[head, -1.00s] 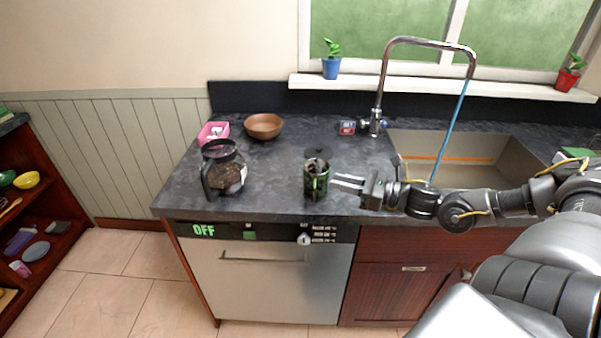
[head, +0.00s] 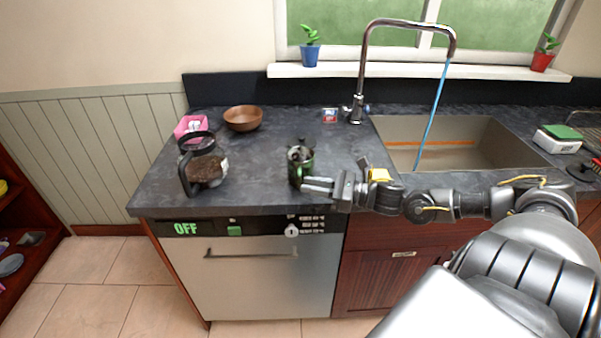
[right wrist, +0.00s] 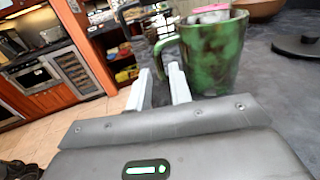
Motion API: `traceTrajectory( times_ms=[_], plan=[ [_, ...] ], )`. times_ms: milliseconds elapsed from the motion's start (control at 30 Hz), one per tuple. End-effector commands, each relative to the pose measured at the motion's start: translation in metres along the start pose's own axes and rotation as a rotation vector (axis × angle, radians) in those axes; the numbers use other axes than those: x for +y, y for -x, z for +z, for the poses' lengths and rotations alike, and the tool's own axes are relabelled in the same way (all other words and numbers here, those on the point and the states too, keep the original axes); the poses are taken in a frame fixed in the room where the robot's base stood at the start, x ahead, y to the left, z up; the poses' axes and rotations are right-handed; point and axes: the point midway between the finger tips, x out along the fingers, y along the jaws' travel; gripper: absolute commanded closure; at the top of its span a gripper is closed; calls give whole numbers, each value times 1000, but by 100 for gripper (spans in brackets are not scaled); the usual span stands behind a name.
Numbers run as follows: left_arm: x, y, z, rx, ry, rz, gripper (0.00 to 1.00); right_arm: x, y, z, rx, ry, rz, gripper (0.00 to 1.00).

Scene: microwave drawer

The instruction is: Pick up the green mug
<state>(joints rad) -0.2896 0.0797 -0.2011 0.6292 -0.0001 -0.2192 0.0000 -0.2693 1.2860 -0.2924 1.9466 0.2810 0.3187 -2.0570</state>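The green mug (head: 296,178) stands upright on the dark counter, near its front edge, with dark and pale contents inside. In the right wrist view the mug (right wrist: 218,58) is large and its handle (right wrist: 160,52) points toward my gripper. My right gripper (head: 304,184) is at the mug's right side in the head view. In the right wrist view its two fingers (right wrist: 158,72) are apart, and the lower handle appears between or just beyond the tips. Contact cannot be told. My left gripper is not in view.
A coffee pot (head: 207,172), a pink container (head: 186,128) and a brown bowl (head: 243,119) stand left of the mug. A dark lid (right wrist: 297,48) lies behind it. The sink (head: 400,132) and faucet (head: 363,75) are to the right. A dishwasher (head: 255,275) is below the counter.

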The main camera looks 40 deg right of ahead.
Motion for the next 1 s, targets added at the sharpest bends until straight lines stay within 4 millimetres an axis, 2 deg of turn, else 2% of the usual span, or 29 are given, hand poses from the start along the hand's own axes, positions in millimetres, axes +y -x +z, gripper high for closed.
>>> traceTrajectory(
  times_ms=[267,700,1000],
  plan=[
    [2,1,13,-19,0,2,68,0,-4,0,-2,0,-1,79],
    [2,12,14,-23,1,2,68,0,-52,2,-3,-1,-2,79],
    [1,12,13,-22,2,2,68,0,-57,0,1,-1,0,79]
  ],
)
